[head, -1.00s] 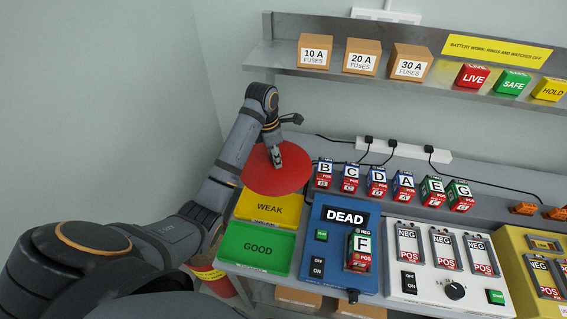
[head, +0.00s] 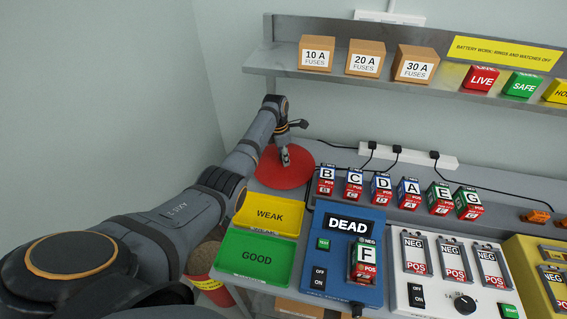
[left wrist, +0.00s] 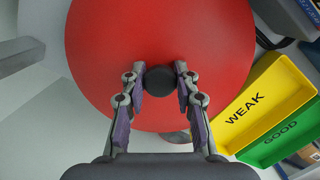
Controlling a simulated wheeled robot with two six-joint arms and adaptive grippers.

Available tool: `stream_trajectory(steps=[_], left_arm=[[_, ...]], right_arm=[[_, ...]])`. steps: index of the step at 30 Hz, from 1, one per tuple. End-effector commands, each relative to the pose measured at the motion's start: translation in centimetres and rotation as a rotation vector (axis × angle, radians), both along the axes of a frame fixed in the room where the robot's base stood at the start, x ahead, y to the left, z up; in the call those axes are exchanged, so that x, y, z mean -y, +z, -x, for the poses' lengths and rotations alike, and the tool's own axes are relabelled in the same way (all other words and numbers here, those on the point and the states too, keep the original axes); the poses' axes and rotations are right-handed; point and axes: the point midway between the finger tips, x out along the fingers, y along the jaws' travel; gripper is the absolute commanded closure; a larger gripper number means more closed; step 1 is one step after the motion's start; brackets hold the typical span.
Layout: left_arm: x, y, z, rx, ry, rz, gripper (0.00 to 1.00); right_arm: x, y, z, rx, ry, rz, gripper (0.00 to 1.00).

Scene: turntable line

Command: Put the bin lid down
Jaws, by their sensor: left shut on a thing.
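The bin lid (head: 270,174) is a red disc with a black knob. It is over the back left corner of the bench, behind the yellow WEAK tray. In the left wrist view the lid (left wrist: 205,45) fills the upper middle, and its black knob (left wrist: 160,80) sits between my fingers. My left gripper (head: 285,158) is shut on the knob from above. I cannot tell whether the lid touches the bench. The red bin (head: 207,273) with a yellow label stands on the floor left of the bench, open at the top and partly hidden by my left arm. My right gripper is not in view.
The yellow WEAK tray (head: 290,229) and green GOOD tray (head: 247,279) lie in front of the lid. The blue DEAD tester (head: 340,278) and several lettered batteries stand to the right. A shelf (head: 283,62) with fuse boxes hangs above.

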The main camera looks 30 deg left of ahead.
Motion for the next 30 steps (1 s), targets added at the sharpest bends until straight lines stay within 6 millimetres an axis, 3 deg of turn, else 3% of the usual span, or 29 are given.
stream_trajectory(steps=[5,17,18,21,22,30], left_arm=[[0.0,-2.7,0.0,0.000,0.000,0.000,1.00],[0.0,-3.3,0.0,0.001,0.001,-0.001,1.00],[0.0,-3.3,0.1,0.000,0.001,0.000,0.65],[0.0,-3.3,0.1,0.000,0.001,0.000,0.51],[0.0,-3.3,0.1,0.000,0.001,0.000,0.47],[0.0,-3.2,0.1,0.000,0.001,0.000,0.47]], right_arm=[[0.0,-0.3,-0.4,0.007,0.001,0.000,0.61],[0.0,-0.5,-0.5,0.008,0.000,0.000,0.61],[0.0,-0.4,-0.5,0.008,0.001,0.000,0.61],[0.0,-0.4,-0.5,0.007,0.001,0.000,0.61],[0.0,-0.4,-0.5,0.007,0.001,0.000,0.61],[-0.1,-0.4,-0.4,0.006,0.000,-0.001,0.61]])
